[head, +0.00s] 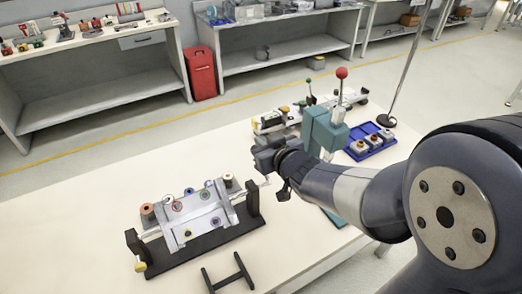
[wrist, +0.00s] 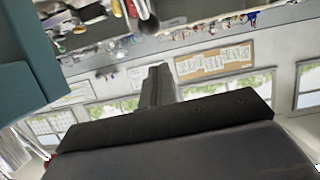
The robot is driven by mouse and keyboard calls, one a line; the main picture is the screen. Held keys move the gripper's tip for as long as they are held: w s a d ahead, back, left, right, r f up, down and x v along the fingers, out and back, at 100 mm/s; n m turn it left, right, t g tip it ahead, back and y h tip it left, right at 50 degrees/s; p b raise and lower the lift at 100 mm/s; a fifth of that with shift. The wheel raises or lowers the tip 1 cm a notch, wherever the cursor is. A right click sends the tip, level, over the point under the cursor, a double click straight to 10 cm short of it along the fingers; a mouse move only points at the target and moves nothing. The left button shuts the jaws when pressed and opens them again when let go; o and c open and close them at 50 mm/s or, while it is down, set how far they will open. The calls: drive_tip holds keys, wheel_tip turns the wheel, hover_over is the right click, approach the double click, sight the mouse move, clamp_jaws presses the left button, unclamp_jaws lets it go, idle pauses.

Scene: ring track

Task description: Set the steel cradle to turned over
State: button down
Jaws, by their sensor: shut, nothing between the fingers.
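The steel cradle (head: 190,218) is a silver frame hung between two black end posts on a black base (head: 200,245), on the near left of the white table. Its plate faces up at a slant and carries several coloured round parts. An orange-brown spool and a pale one stand at its far corners. A thin rod with a yellow end sticks out at its near left. My gripper (head: 265,158) is shut and empty, above and just right of the cradle's right post, apart from it. In the wrist view my dark gripper (wrist: 157,88) shows, but the cradle does not.
A teal press with a red knob (head: 325,130) stands close behind my gripper; its teal body also fills the wrist view's left edge (wrist: 25,60). A blue tray (head: 355,153) lies to the right. A black H-shaped stand (head: 228,273) lies at the near edge.

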sight(255, 146)
drive_tip(key=shift+w+a+f, duration=0.15)
drive_tip(key=shift+w+f, duration=0.2)
drive_tip(key=shift+f, duration=0.5)
drive_tip(key=shift+w+a+f, duration=0.15)
drive_tip(key=shift+w+f, duration=0.15)
drive_tip(key=shift+f, duration=0.5)
drive_tip(key=shift+w+a+p, duration=0.1)
drive_tip(key=shift+w+p, duration=0.05)
drive_tip(key=shift+p, duration=0.4)
drive_tip(key=shift+w+g+p, duration=0.1)
drive_tip(key=shift+g+p, duration=0.2)
drive_tip(key=shift+p, duration=0.05)
drive_tip(key=shift+w+a+g+h+p, duration=0.3)
drive_tip(key=shift+g+h+p, duration=0.1)
drive_tip(key=shift+p, duration=0.6)
drive_tip(key=shift+w+a+f+g+h+p, duration=0.2)
drive_tip(key=shift+w+f+g+h+p, duration=0.3)
drive_tip(key=shift+p, duration=0.6)
drive_tip(key=shift+w+a+f, duration=0.25)
drive_tip(key=shift+w+f, duration=0.05)
drive_tip(key=shift+f, duration=0.4)
drive_tip(key=shift+w+a+f+b, duration=0.2)
drive_tip(key=shift+w+f+b, duration=0.15)
drive_tip(key=shift+f, duration=0.2)
drive_tip(key=shift+w+a+f+b, duration=0.2)
drive_tip(key=shift+w+f+b, duration=0.1)
drive_tip(key=shift+f, duration=0.25)
drive_tip(key=shift+w+f, duration=0.1)
drive_tip(key=shift+f, duration=0.05)
